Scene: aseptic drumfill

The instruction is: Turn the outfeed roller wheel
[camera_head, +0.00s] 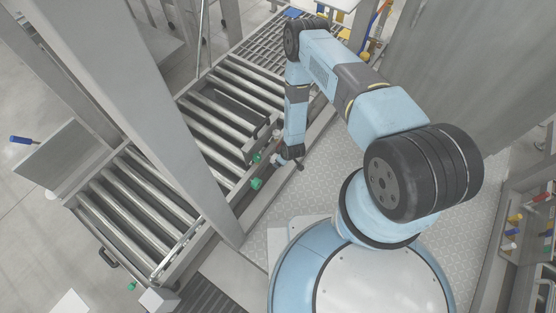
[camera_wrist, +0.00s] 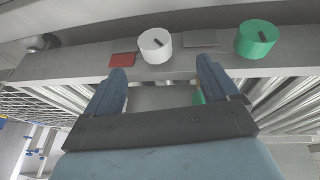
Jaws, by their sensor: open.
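My gripper (camera_wrist: 162,80) is open and empty in the wrist view, its two blue fingers spread apart. A white round knob (camera_wrist: 155,46) with a dark slot mark lies just beyond the fingertips, roughly centred between them. A green round knob (camera_wrist: 257,39) with a similar mark sits to its right on the same grey rail (camera_wrist: 190,62). I cannot tell which of these is the outfeed roller wheel. In the head view, my gripper (camera_head: 288,160) is low beside the roller conveyor's edge, small and partly hidden, near green knobs (camera_head: 257,183).
A red plate (camera_wrist: 122,60) lies left of the white knob. Roller conveyors (camera_head: 210,130) (camera_head: 125,205) flank a tall grey post (camera_head: 150,110). A shelf with coloured items (camera_head: 515,230) stands at right. Textured floor (camera_head: 300,205) lies open between conveyor and my base.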

